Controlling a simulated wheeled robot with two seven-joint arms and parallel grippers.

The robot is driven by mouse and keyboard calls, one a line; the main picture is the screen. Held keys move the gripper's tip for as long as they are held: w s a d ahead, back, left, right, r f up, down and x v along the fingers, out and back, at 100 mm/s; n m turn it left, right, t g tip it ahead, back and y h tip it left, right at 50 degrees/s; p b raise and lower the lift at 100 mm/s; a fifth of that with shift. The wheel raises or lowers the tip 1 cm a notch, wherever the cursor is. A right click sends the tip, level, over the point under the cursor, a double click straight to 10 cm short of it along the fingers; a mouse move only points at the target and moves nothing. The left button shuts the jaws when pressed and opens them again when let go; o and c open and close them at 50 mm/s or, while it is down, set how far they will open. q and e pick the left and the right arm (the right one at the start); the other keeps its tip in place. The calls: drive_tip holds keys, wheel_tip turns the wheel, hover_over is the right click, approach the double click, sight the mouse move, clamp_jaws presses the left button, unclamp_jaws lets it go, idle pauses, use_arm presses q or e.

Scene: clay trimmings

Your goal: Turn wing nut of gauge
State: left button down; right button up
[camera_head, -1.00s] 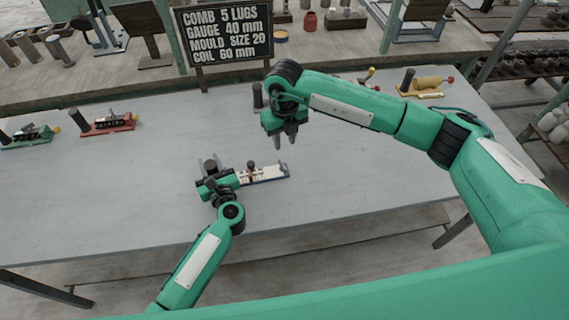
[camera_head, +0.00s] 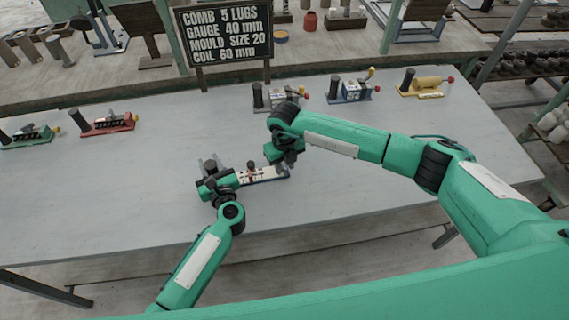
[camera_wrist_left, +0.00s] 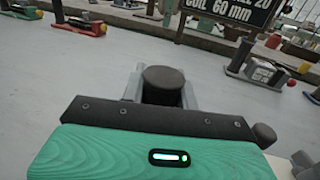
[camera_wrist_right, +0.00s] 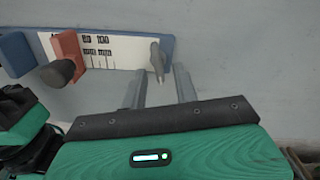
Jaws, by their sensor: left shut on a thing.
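The gauge (camera_head: 262,176) lies on the grey table, a white marked scale on a blue base. It also shows in the right wrist view (camera_wrist_right: 115,52) with a red slider (camera_wrist_right: 68,47) that has a dark knob. A grey wing nut (camera_wrist_right: 157,62) stands near its right end. My left gripper (camera_head: 211,165) is shut on a dark round post (camera_wrist_left: 162,84) at the gauge's left end. My right gripper (camera_head: 290,164) is open over the right end. In the right wrist view its fingertips (camera_wrist_right: 160,76) are apart, with the wing nut between or just beyond them; contact cannot be told.
A sign (camera_head: 226,32) reads "GAUGE 40 mm" among other lines. Green (camera_head: 28,137) and red (camera_head: 104,123) devices stand at the left. Several more, one of them yellow (camera_head: 426,86), line the back edge. The table's front middle is clear.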

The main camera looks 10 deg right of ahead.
drive_tip(key=shift+c, duration=0.4)
clamp_jaws()
drive_tip(key=shift+w+n, duration=0.1)
drive_tip(key=shift+n, duration=0.2)
drive_tip(key=n, duration=0.4)
drive_tip(key=shift+w+d+n, duration=0.15)
drive_tip(key=shift+d+n, duration=0.15)
drive_tip(key=n, duration=0.5)
drive_tip(key=shift+w+d, duration=0.15)
drive_tip(key=shift+w, duration=0.15)
drive_tip(key=n, duration=0.5)
drive_tip(key=shift+w+n, duration=0.3)
drive_tip(key=shift+n, duration=0.1)
drive_tip(key=n, duration=0.5)
drive_tip(key=shift+w+n, duration=0.25)
drive_tip(key=shift+n, duration=0.15)
